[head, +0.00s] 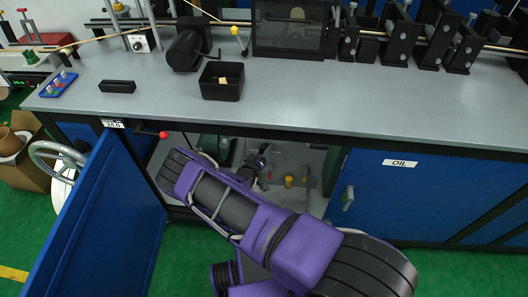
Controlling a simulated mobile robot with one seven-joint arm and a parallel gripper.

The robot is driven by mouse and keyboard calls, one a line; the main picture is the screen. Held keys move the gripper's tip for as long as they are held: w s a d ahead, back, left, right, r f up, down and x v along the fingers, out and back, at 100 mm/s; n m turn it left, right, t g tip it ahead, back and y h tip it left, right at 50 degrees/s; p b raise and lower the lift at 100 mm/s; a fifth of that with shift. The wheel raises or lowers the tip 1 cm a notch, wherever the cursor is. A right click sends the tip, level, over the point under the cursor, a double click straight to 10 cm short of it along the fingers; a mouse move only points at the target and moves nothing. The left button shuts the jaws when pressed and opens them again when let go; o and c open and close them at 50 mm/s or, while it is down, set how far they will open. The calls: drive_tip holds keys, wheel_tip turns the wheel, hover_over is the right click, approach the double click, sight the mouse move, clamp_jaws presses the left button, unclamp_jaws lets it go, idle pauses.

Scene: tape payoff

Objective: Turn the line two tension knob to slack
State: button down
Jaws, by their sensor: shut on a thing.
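The lower cabinet (322,183) under the bench stands open, and my arm reaches into it. My gripper (262,153) shows small and dark inside, partly behind my own purple arm. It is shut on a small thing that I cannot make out. Beside it in the cabinet, to the right and lower, a yellow knob-like part (289,181) and small red parts stand on grey fittings. I see no readable line number or slack mark, so I cannot tell which part is the line two tension knob.
The open blue door (105,225) stands left of my arm. A red ball handle (163,134) sticks out below the bench edge. A shut door labelled OIL (400,190) is at right. The grey bench top (330,97) holds a black bin (222,85). Green floor shows in front.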

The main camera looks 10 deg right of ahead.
drive_tip(key=shift+n+h, duration=0.6)
drive_tip(key=shift+n, duration=0.6)
drive_tip(key=shift+c, duration=1.3)
unclamp_jaws()
drive_tip(key=p+v, duration=0.1)
drive_tip(key=v, duration=1.6)
drive_tip(key=shift+s+a+f, duration=0.2)
